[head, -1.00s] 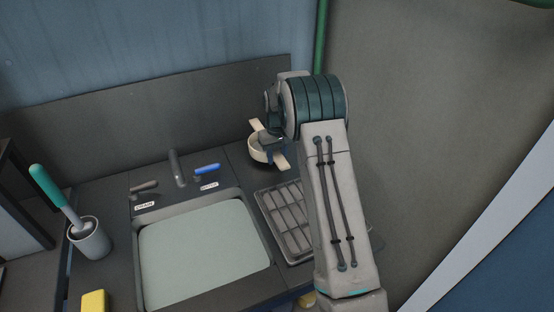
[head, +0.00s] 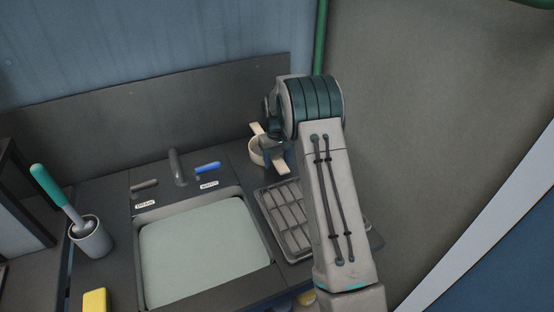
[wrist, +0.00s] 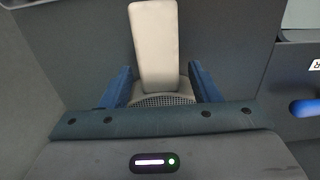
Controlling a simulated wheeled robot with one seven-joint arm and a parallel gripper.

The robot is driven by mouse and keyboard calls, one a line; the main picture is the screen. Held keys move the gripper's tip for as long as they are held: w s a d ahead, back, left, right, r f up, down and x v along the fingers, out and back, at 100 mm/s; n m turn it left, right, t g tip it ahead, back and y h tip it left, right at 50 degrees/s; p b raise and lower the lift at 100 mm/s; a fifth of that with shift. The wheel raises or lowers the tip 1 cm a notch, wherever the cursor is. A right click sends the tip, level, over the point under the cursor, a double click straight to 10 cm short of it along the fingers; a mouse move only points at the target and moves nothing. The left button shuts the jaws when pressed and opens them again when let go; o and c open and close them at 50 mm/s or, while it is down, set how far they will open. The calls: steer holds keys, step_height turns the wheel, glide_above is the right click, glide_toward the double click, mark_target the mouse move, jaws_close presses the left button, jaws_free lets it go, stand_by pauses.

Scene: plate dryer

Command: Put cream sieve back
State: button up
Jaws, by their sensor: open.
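The cream sieve (head: 255,157) sits on the counter at the back, right of the sink and behind the drying rack. It is a round cream ring with two flat tabs. My gripper (head: 271,152) is at the sieve, partly hidden by my arm. In the wrist view, one cream tab (wrist: 154,45) and a strip of dark mesh (wrist: 165,100) show. My gripper's blue fingers (wrist: 162,88) stand open on both sides of the sieve's tab, with gaps visible beside it.
A grey drying rack (head: 287,213) lies in front of the sieve. The sink (head: 205,260) with a tap (head: 177,167) and blue lever (head: 208,167) is to the left. A brush in a cup (head: 90,238) and a yellow sponge (head: 95,301) stand further left. The back wall is close behind.

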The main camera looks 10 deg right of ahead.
step_height(320, 180, up, 12)
steer(key=f+b, duration=0.1)
steer(key=s+r, duration=0.7)
steer(key=s, duration=0.1)
steer(key=s+a+m+t, duration=0.1)
steer(key=s+m+t, duration=0.1)
steer(key=s, duration=2.7)
steer(key=shift+s+a+r+t, duration=0.25)
steer(key=shift+s+r+t, duration=0.15)
steer(key=shift+t, duration=0.1)
steer(key=c, duration=0.4)
steer(key=shift+s, duration=0.1)
steer(key=shift+c, duration=0.2)
